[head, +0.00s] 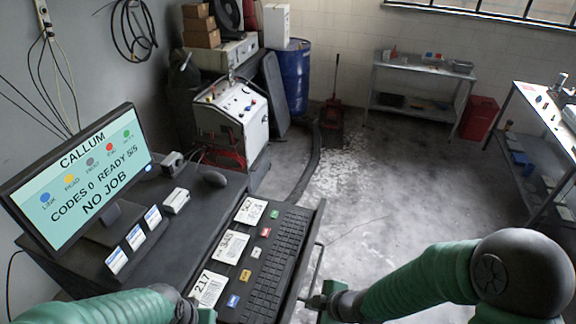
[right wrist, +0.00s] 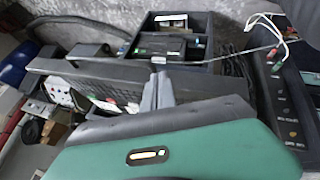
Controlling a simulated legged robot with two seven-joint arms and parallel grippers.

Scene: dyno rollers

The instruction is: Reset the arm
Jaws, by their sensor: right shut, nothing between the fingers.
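My right arm comes in from the right in the head view, bent over the floor. Its gripper (head: 310,300) is at the right edge of the black cart, by its side handle. In the right wrist view the two grey fingers of the right gripper (right wrist: 158,90) are together, with nothing between them. My left arm (head: 130,304) lies along the bottom left edge of the head view.
The cart top (head: 190,235) holds a monitor (head: 80,180) reading "NO JOB", a keyboard (head: 275,255), a mouse (head: 215,178), white numbered cards (head: 230,246) and small coloured tags. A machine (head: 230,110) stands behind. Open floor (head: 370,200) lies right of the cart.

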